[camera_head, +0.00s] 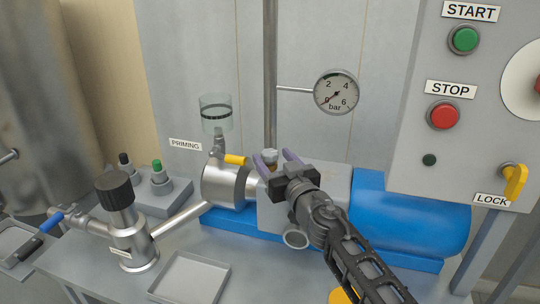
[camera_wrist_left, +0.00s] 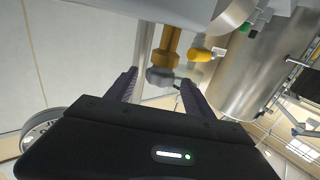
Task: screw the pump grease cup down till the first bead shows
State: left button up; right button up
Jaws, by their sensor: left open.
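The pump grease cup, a grey knurled cap (camera_head: 270,155), stands on top of the pump housing. In the left wrist view the cap (camera_wrist_left: 160,76) sits on a brass body (camera_wrist_left: 172,45). My left gripper (camera_head: 277,162) is at the cup, with its two purple fingers apart. In the left wrist view the fingers (camera_wrist_left: 158,84) lie on either side of the cap, with gaps visible. The gripper partly hides the brass body in the head view. I cannot make out a grease bead. My right gripper is not in view.
A yellow-handled valve (camera_head: 235,159) and glass priming cup (camera_head: 216,113) stand left of the gripper. A gauge (camera_head: 336,92) is above right. The blue motor (camera_head: 412,215) lies right of the pump. An empty tray (camera_head: 190,277) is at the front.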

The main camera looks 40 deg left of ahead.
pick_arm(q)
jog(key=shift+x, duration=1.35)
grip_shut()
